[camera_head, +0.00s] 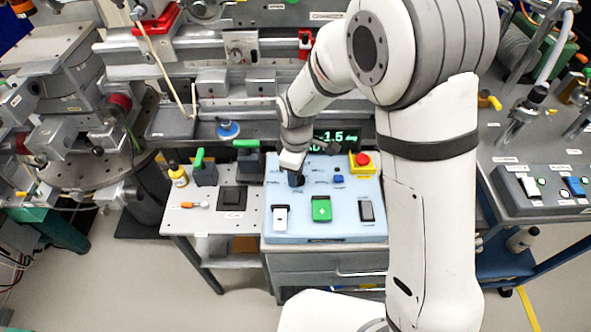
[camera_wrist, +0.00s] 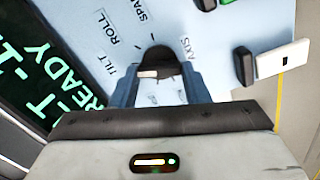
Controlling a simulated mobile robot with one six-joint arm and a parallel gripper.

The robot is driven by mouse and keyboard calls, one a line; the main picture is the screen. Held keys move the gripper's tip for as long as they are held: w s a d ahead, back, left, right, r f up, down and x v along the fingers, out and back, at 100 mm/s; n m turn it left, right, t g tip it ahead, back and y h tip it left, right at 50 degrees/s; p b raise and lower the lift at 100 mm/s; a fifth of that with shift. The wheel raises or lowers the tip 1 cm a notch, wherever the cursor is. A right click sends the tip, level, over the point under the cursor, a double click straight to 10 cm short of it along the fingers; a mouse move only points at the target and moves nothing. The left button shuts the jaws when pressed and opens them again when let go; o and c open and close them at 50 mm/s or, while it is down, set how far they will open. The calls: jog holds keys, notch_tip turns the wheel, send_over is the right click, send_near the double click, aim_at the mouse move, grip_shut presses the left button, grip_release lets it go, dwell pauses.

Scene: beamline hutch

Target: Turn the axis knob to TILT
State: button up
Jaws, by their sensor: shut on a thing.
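The axis knob (camera_wrist: 160,60) is dark and sits on the light-blue panel (camera_wrist: 215,45), with AXIS printed beside it. My gripper (camera_wrist: 158,85) is shut on the knob, one finger on each side. A white mark on the knob points left in the wrist view, roughly toward the TILT label (camera_wrist: 103,68). ROLL (camera_wrist: 119,40) and a partly cut-off label starting SPA are farther around. In the head view my gripper (camera_head: 295,174) is at the panel's upper left, and it mostly hides the knob.
A display (camera_head: 338,137) behind the panel reads -1.5 in green. Green-handled parts (camera_head: 204,172) stand at left.

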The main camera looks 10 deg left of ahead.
jog(key=o, duration=1)
notch_tip(320, 180, up, 8)
jog(key=shift+f, duration=0.1)
